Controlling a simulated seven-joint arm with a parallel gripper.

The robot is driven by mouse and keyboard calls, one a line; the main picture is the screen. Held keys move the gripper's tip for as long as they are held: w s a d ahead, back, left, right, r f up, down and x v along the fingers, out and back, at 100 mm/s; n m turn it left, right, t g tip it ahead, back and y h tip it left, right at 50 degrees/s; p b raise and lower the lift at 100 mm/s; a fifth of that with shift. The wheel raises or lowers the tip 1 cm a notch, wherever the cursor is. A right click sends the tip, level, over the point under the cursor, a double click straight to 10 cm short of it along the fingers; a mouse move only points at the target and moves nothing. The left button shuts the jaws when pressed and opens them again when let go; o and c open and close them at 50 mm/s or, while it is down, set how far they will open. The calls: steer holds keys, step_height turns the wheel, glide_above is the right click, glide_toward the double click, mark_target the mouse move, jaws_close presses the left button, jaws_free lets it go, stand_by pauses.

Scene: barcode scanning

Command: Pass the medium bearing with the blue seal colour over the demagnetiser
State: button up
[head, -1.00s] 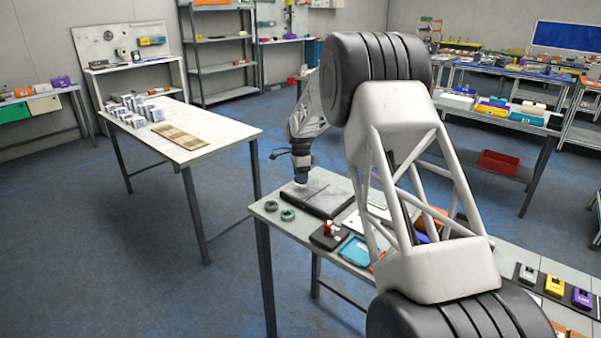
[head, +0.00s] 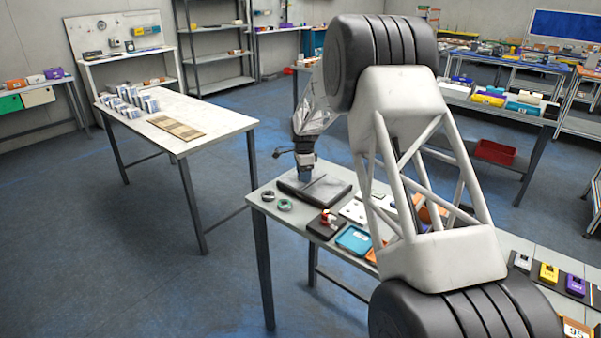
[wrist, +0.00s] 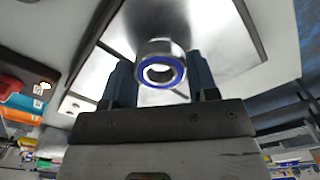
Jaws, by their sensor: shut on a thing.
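My gripper (head: 304,178) is at the dark grey slab-like demagnetiser (head: 335,192) on the near bench. In the wrist view, my gripper (wrist: 161,80) is shut on a steel bearing with a blue seal ring (wrist: 162,72). The bearing sits between the two dark blue fingers, its open face toward the camera. The demagnetiser's shiny metal top (wrist: 225,35) shows just behind it. Whether the bearing touches that top I cannot tell. In the head view the bearing is too small or hidden to make out.
A green-ringed bearing (head: 285,204) and a dark bearing (head: 268,195) lie at the bench's left corner. A box with a red part (head: 325,226) and a blue tray (head: 354,240) stand in front of the demagnetiser. My arm hides part of the bench.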

mark_target(325, 191)
steer(key=shift+s+d, duration=3.45)
step_height(325, 191, up, 14)
steer(key=shift+f, duration=0.25)
stand_by(0.7)
stand_by(0.7)
